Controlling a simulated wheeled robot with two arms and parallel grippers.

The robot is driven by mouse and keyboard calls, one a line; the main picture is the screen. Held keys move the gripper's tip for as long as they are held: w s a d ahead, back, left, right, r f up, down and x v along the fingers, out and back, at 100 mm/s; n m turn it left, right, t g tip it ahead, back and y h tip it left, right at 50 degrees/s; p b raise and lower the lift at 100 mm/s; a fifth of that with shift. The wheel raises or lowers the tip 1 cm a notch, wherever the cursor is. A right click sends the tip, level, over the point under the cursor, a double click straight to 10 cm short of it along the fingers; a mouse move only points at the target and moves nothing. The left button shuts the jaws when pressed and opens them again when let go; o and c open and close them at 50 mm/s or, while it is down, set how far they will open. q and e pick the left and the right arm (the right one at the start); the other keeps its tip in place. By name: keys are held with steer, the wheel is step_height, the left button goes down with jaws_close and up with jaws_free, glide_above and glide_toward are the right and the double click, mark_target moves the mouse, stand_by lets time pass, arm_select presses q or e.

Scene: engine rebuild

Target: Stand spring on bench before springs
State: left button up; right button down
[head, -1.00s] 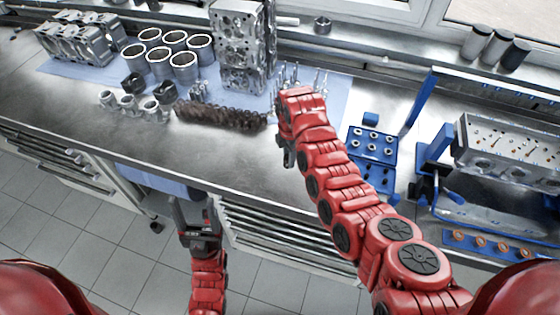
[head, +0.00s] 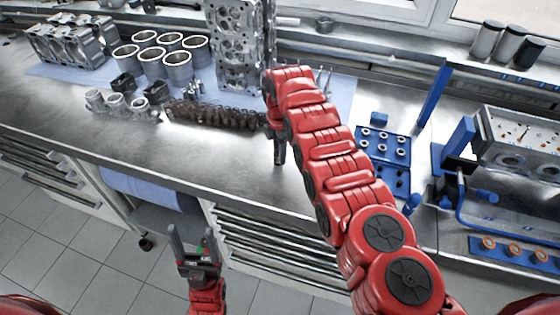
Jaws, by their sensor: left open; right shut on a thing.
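A row of dark coil springs (head: 215,115) stands on the steel bench (head: 235,165), left of my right gripper. My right gripper (head: 279,160) points down close above the bench, to the right of the row's end. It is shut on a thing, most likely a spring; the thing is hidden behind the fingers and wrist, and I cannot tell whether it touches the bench. My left gripper (head: 178,236) is open and empty, in front of the bench and below its top edge.
Cylinder liners (head: 177,66), pistons (head: 117,102) and an upright cylinder head (head: 237,45) stand behind and left of the springs. A blue tray (head: 368,150) and a blue stand with another head (head: 525,135) are at the right. The bench front is clear.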

steer(key=shift+f, duration=0.25)
steer(key=shift+f, duration=0.15)
steer(key=c, duration=0.6)
jaws_free()
steer(key=shift+o, duration=0.2)
